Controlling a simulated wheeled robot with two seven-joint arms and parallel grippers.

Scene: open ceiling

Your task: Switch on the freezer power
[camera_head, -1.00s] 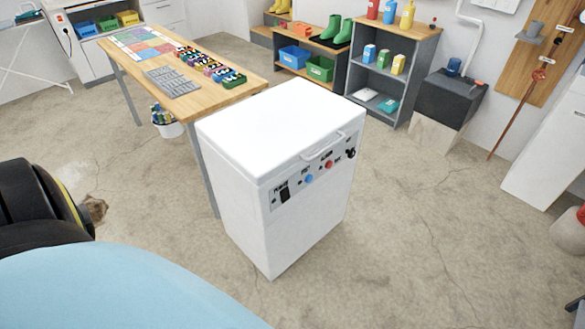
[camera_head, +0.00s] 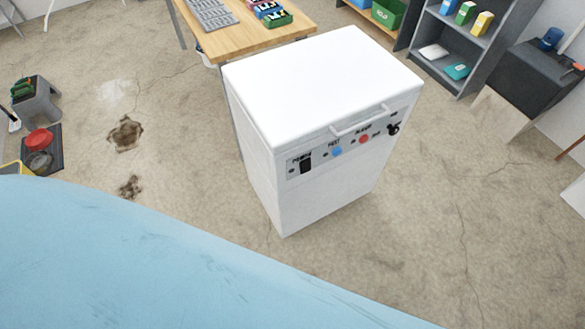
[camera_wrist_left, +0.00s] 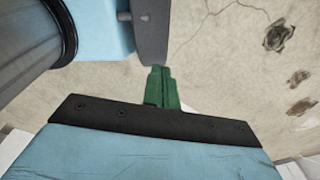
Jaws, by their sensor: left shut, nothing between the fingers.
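The white chest freezer (camera_head: 320,85) stands in the middle of the head view, its lid closed and a handle (camera_head: 360,121) along the lid's front edge. Its front panel carries a black rocker switch (camera_head: 306,163) under the label POWER, a blue button (camera_head: 337,152), a red button (camera_head: 364,139) and a black knob (camera_head: 394,129). I cannot tell the switch's position. My left gripper (camera_wrist_left: 162,72) shows in the left wrist view, its green fingers closed together and empty above bare floor. Neither gripper shows in the head view, and the freezer is not clearly seen in the wrist view.
A wooden table (camera_head: 235,40) stands behind the freezer at left. A grey shelf (camera_head: 450,50) and a black box on a pale stand (camera_head: 535,80) are at the back right. The floor in front and right of the freezer is clear.

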